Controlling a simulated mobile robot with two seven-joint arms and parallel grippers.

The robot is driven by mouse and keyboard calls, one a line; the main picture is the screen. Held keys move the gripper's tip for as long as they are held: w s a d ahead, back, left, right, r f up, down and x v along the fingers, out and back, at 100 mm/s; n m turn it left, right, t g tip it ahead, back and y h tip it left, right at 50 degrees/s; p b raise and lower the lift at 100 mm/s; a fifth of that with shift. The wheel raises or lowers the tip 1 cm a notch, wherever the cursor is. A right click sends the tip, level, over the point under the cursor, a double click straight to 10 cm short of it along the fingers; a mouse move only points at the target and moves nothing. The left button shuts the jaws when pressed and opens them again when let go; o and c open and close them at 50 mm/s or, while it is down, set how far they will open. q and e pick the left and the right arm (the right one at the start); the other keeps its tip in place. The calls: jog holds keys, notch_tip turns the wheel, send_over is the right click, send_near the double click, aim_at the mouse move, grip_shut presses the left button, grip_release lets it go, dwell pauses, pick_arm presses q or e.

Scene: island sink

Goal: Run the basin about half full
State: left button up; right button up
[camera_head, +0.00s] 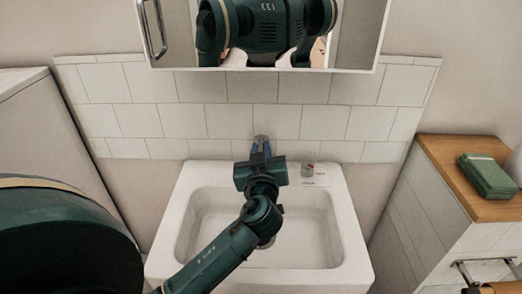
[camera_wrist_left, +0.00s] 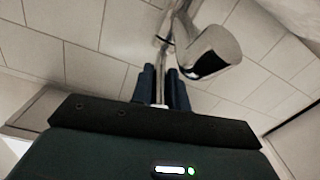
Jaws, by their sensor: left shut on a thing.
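The white basin (camera_head: 325,230) stands against the tiled wall. My left arm covers its middle, and I cannot make out any water in the part that shows. The metal tap (camera_head: 262,139) is at the back of the basin, mostly hidden by my left gripper (camera_head: 260,152). In the left wrist view the tap's rounded metal body (camera_wrist_left: 212,48) is beyond the fingers and to the right. My left gripper (camera_wrist_left: 160,90) is shut on the tap's thin metal lever (camera_wrist_left: 160,84), which lies between its two blue fingers. My right gripper is not in view.
A small grey knob-like piece (camera_head: 307,170) is on the basin's back right rim beside a small label. A mirror cabinet (camera_head: 350,45) hangs above, reflecting me. A wooden-topped counter (camera_head: 450,165) with a green case (camera_head: 487,176) is at the right.

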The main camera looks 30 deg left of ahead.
pick_arm(q)
grip_shut()
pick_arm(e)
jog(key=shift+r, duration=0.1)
